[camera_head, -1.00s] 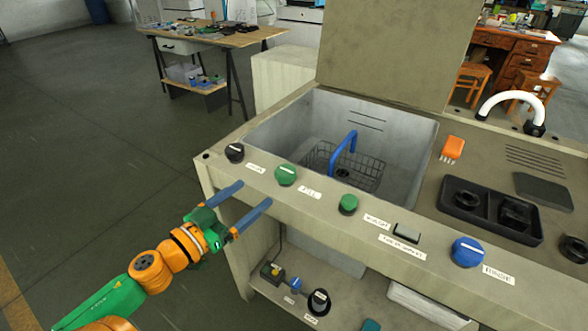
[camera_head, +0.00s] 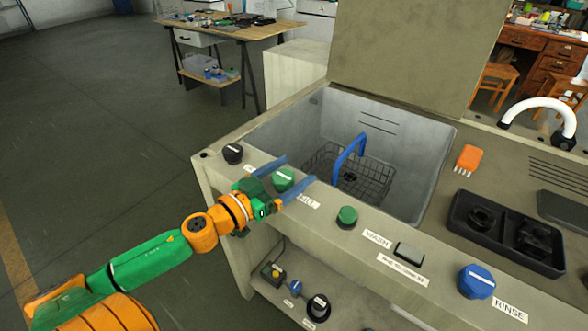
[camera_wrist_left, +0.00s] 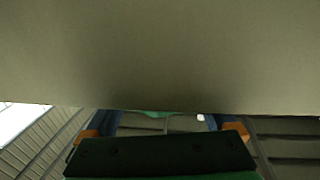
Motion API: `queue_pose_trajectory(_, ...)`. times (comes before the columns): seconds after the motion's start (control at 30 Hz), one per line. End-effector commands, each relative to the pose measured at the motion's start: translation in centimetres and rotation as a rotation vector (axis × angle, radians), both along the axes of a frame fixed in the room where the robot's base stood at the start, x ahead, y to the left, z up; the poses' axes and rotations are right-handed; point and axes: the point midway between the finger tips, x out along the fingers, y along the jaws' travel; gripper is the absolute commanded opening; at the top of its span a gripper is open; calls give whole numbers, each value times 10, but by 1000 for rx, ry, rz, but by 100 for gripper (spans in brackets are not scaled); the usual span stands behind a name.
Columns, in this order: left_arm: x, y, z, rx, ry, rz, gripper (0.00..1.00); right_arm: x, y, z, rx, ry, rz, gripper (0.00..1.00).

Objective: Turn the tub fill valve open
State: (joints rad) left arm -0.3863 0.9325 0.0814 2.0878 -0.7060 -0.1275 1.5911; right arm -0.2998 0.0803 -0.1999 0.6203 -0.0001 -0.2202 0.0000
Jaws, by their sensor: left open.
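The fill valve is a green knob (camera_head: 283,179) with a white line on top, on the front strip of the wash station beside a label (camera_head: 306,202) that reads FILL. My left gripper (camera_head: 300,168) is open, with one blue finger on each side of the knob in the head view. I cannot tell whether either finger touches it. In the left wrist view the beige panel fills the upper part, and a sliver of green (camera_wrist_left: 157,114) shows between the fingers. My right gripper is out of view.
A black knob (camera_head: 233,153) is to the left; another green knob (camera_head: 347,217), a grey switch (camera_head: 409,253) and a blue knob (camera_head: 475,281) are to the right. Behind is the grey tub (camera_head: 412,140) with a wire basket (camera_head: 375,176) and blue handle (camera_head: 350,148).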

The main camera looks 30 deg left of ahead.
Motion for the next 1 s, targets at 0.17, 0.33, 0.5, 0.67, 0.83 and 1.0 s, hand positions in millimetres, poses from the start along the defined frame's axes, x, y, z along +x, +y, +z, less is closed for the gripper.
queue_pose_trajectory(0.17,9,-2,0,3,0,0,89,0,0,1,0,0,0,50)
queue_pose_trajectory(0.33,10,-2,0,3,0,1,89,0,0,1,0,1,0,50)
queue_pose_trajectory(0.5,10,-2,0,3,0,0,73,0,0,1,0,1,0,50)
queue_pose_trajectory(0.67,10,-2,0,3,0,0,30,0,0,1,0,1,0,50)
queue_pose_trajectory(0.83,10,-2,0,2,1,1,4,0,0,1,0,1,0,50)
queue_pose_trajectory(1.0,10,-2,2,-1,1,28,4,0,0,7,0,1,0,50)
